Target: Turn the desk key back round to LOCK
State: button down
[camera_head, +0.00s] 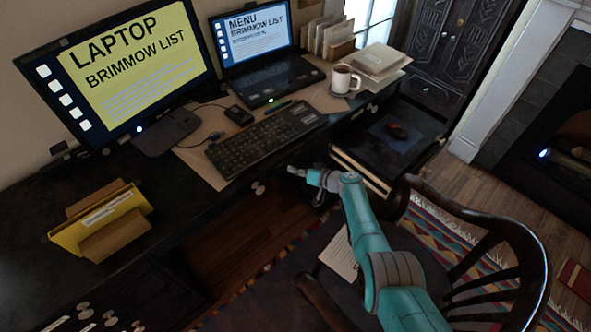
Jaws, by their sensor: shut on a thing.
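The dark desk (40,215) runs along the left and back, with light round knobs (258,188) on its front. My gripper (296,171) is small in view, at the desk's front edge just right of the keyboard. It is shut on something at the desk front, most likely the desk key. The key, its lock and any LOCK marking are too small, dark or covered to make out, so I cannot tell which way the key is turned.
A wooden chair (535,255) stands close beside my arm. The keyboard (265,140), laptop (265,75), monitor (60,110) and mug (343,79) stand on the desk.

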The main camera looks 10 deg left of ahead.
jog(key=c, duration=1.3)
grip_release()
jog(key=shift+d, duration=0.15)
jog(key=shift+v, duration=5.85)
jog(key=shift+o, duration=0.4)
